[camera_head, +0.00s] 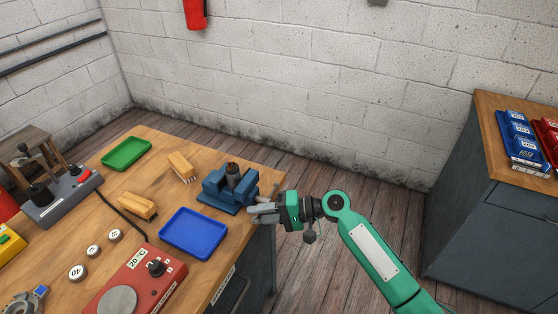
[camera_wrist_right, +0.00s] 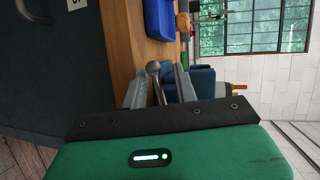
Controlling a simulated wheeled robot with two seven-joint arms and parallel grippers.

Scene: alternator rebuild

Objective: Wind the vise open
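The blue vise (camera_head: 222,194) stands at the right edge of the wooden bench, with a dark cylindrical part (camera_head: 232,173) upright at its jaws. My right gripper (camera_head: 254,212) is at the vise's near right side, over the bench edge, fingers pointing left. In the right wrist view, my right gripper (camera_wrist_right: 160,88) has its two fingers apart. A metal rod with a ball end, the vise handle (camera_wrist_right: 153,68), shows between them, nearer the left finger; I cannot tell whether it touches. The vise body (camera_wrist_right: 203,80) shows behind the right finger. My left gripper is out of view.
A blue tray (camera_head: 193,232) lies just left of the gripper. A green tray (camera_head: 126,153), two tan brush-like blocks (camera_head: 182,166) and a red device (camera_head: 137,282) are also on the bench (camera_head: 150,197). A grey cabinet (camera_head: 480,215) stands far right, with open floor between.

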